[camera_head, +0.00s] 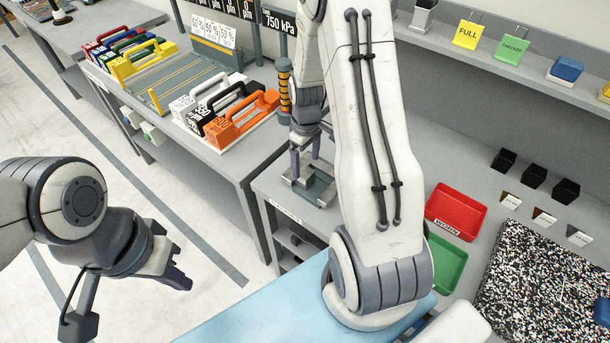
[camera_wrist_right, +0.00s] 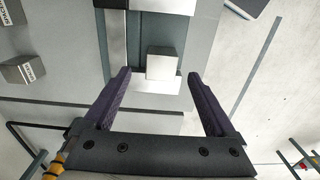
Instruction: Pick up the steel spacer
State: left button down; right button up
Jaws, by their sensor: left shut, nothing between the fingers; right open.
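A small bright steel block, apparently the steel spacer (camera_wrist_right: 162,64), sits on a grey metal fixture (camera_wrist_right: 146,25) in the right wrist view. My right gripper (camera_wrist_right: 159,78) is open, its two purple fingers apart on the left and right of the block in the picture; I see no contact. In the head view, my right gripper (camera_head: 305,162) points down over the metal fixture (camera_head: 323,190) on the grey bench, and the spacer is hard to make out there. My left gripper (camera_head: 180,279) is shut and empty, over the floor at the left.
Orange, black and white handled weights (camera_head: 240,118) stand on the table left of my right gripper. A black and orange column (camera_head: 284,92) rises close beside it. A red tray (camera_head: 456,211) and a green tray (camera_head: 446,262) lie right of my right arm.

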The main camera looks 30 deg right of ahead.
aim_at(305, 172)
jog(key=shift+f, duration=0.35)
notch_tip(305, 172, down, 3)
jog(key=shift+a+f+p, duration=0.1)
jog(key=shift+p, duration=0.9)
jog(key=shift+f, duration=0.6)
grip_shut()
